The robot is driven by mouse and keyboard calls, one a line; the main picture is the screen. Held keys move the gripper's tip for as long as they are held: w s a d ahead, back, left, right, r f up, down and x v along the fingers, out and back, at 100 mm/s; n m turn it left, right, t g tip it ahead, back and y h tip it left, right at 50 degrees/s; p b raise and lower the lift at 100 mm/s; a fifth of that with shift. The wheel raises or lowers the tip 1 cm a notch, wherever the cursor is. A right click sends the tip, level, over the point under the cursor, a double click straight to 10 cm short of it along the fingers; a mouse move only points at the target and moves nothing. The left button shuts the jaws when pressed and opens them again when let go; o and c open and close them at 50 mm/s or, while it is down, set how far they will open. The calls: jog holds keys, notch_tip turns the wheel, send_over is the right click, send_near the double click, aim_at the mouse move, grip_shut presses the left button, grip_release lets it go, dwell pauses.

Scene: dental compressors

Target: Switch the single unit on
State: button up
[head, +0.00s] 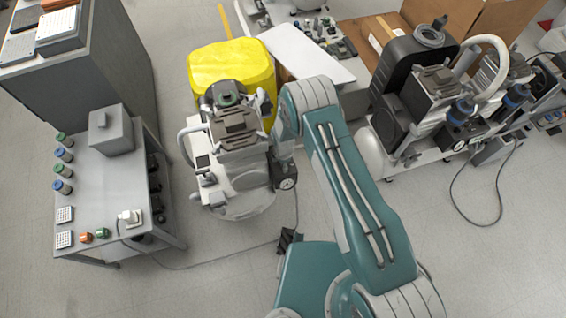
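The single compressor unit (240,135) stands on the floor left of my arm, in front of a yellow bin. It has a dark motor head, a pale tank and a hose loop at its left. A dark box with a round gauge (287,183) sits at its right side, close to my arm's grey-teal link. I cannot make out which part of the box is the switch, or its position. My arm reaches up the picture and bends near the unit. My gripper's fingers cannot be made out clearly; a small dark shape low in the middle cannot be identified.
A grey bench (92,185) at left bears a box, coloured knobs and a white plug with a cord (190,266) along the floor. The yellow bin (228,62) stands behind the unit. A larger compressor set (400,95) stands at right. Floor between bench and unit is mostly clear.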

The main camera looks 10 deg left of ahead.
jog(key=shift+m, duration=0.4)
jog(key=m, duration=0.3)
jog(key=shift+m, duration=0.4)
jog(key=m, duration=0.4)
jog(key=shift+m, duration=0.3)
jog(key=m, duration=0.4)
jog(key=shift+w, duration=0.1)
jog(key=m, duration=0.4)
jog(key=shift+m, duration=0.6)
jog(key=o, duration=1.2)
jog(key=shift+c, duration=0.2)
